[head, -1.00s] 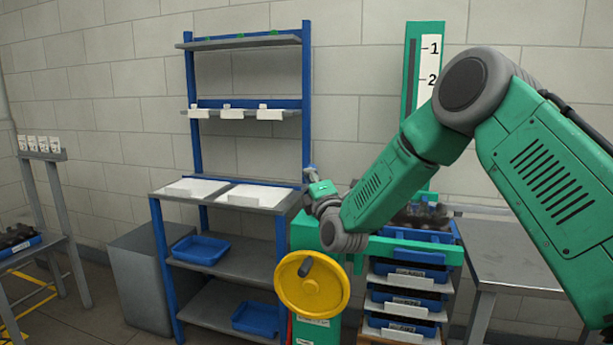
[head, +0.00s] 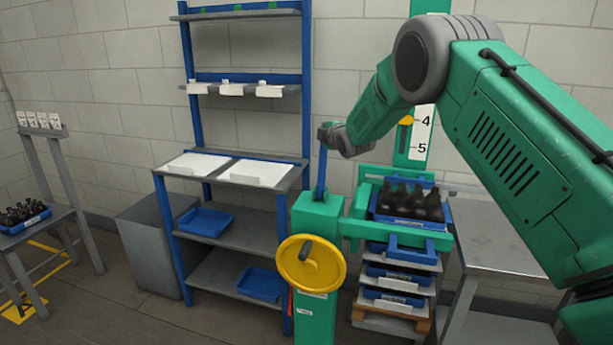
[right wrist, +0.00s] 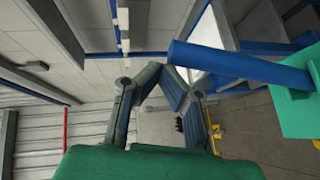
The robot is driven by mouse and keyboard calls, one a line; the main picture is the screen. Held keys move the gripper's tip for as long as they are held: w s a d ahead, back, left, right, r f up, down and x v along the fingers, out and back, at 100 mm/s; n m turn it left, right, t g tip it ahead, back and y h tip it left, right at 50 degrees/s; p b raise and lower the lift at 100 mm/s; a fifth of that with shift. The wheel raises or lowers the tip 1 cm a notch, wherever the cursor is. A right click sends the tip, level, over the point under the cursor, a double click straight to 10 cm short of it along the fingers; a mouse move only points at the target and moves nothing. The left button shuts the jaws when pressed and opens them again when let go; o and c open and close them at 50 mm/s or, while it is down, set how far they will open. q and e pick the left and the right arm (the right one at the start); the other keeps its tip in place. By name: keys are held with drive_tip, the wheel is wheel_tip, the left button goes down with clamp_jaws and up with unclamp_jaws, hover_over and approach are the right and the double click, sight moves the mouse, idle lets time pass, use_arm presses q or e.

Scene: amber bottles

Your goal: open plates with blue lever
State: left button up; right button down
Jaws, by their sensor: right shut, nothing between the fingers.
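The blue lever (head: 322,172) stands nearly upright on top of the green machine post (head: 317,240). It also shows in the right wrist view (right wrist: 240,66), slanting to the right of the fingers. My right gripper (head: 326,133) is beside the lever's upper end, partly hidden by its own wrist. In the right wrist view my right gripper (right wrist: 164,68) is shut with nothing between its fingertips; contact with the lever is unclear. Green plates (head: 394,231) flank a blue crate (head: 440,232) of dark bottles (head: 412,203) on a stack. My left gripper is out of view.
A yellow handwheel (head: 312,264) is on the post's front. A numbered scale (head: 421,135) with a yellow marker rises behind the crate. A blue-framed shelf (head: 240,172) stands at left, a metal table (head: 500,235) at right. Floor in front is open.

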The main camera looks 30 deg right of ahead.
drive_tip(key=shift+w+d+f, duration=0.1)
drive_tip(key=shift+w+d, duration=0.35)
drive_tip(key=shift+w+r, duration=0.1)
drive_tip(key=shift+r, duration=0.1)
drive_tip(key=shift+a, duration=0.1)
drive_tip(key=shift+d+r, duration=0.1)
drive_tip(key=shift+d, duration=0.2)
drive_tip(key=shift+a, duration=0.1)
